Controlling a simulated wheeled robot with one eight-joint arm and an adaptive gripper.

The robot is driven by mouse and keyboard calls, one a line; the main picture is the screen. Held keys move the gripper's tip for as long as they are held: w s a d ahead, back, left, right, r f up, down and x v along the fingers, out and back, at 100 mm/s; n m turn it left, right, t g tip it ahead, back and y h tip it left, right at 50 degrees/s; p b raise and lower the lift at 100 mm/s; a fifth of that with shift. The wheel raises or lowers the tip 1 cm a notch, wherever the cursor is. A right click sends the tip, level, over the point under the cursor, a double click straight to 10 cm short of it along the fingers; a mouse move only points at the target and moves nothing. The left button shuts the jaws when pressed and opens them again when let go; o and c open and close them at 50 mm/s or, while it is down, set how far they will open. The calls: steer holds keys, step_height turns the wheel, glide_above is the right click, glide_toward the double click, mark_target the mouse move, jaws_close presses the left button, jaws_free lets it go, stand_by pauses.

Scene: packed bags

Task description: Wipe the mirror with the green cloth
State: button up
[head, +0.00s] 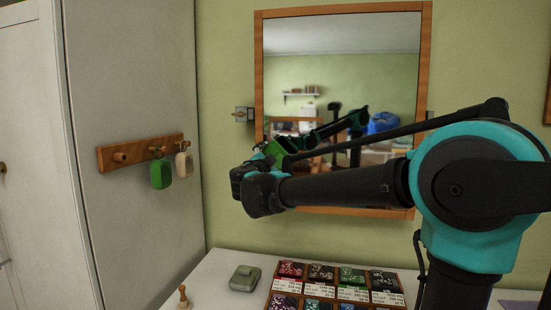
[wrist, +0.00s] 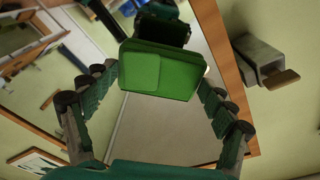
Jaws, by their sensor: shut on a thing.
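The mirror (head: 340,85) hangs on the green wall in a wooden frame, and its lower part reflects my arm. My gripper (head: 262,165) is in front of its lower left part. The green cloth (head: 275,148) shows just above the gripper, partly hidden by it. In the wrist view the cloth (wrist: 160,70) is a thick green pad between the fingertips of my gripper (wrist: 155,78), which is shut on it. The mirror's grey surface (wrist: 160,130) lies behind the cloth. Whether the cloth touches the glass I cannot tell.
A wall fixture (head: 243,114) sits left of the mirror. A peg rack (head: 135,152) holds a green item (head: 161,173) and a beige item (head: 184,165).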

steer(key=v, duration=0.3)
steer(key=shift+d+r, duration=0.1)
steer(key=shift+r, duration=0.05)
stand_by(0.3)
